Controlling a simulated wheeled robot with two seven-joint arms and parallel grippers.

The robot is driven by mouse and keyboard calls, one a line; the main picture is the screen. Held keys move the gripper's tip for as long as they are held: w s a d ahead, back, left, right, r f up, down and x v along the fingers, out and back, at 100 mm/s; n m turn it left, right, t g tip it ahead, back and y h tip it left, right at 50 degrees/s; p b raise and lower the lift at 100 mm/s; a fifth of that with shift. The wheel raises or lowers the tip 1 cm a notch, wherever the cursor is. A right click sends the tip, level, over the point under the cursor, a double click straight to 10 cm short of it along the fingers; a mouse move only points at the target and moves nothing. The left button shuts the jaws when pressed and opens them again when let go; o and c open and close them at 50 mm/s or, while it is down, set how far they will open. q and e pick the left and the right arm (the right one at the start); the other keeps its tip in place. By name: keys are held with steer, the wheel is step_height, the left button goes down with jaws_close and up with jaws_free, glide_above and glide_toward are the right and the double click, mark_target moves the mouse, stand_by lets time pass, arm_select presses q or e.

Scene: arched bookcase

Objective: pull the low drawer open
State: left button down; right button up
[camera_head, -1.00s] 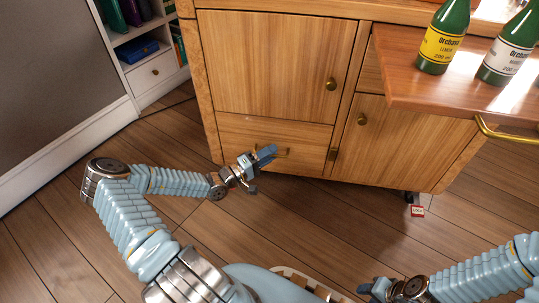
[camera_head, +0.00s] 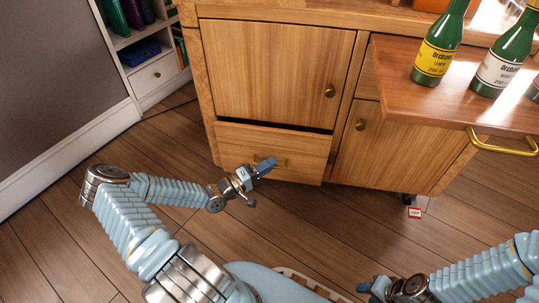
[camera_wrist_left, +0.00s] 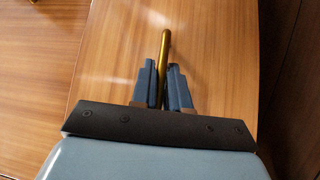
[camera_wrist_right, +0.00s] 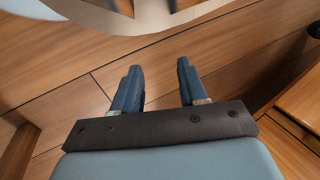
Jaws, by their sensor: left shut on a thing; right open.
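The low drawer (camera_head: 230,147) sits at the bottom left of the wooden cabinet, under a closed door. It stands slightly out, with a dark gap along its top edge. My left gripper (camera_head: 259,176) is in front of it. In the left wrist view, my left gripper (camera_wrist_left: 162,85) is shut on the brass drawer handle (camera_wrist_left: 165,45), which runs between the two fingers. The drawer front (camera_wrist_left: 215,50) fills much of that view. My right gripper (camera_wrist_right: 158,82) is open and empty in the right wrist view, above the wooden floor.
A wooden shelf (camera_head: 450,105) with a brass bar (camera_head: 503,150) and green bottles (camera_head: 438,45) juts out at the right. A cabinet door (camera_head: 270,70) with a round knob is above the drawer. A small red-and-white object (camera_head: 414,212) lies on the floor. Floor before the drawer is clear.

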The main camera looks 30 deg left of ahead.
arm_select(q)
steer(key=s+d+p, duration=0.4)
steer(key=s+p, duration=0.1)
steer(key=s, duration=0.5)
steer(key=s+d+p, duration=0.4)
steer(key=s+p, duration=0.2)
steer(key=s, duration=0.5)
steer(key=c, duration=1.2)
jaws_free()
steer(key=shift+c, duration=0.2)
steer(key=shift+a, duration=0.1)
steer(key=b+v, duration=0.1)
steer(key=v, duration=1.2)
steer(key=shift+s+a+f, duration=0.15)
steer(key=shift+s, duration=0.15)
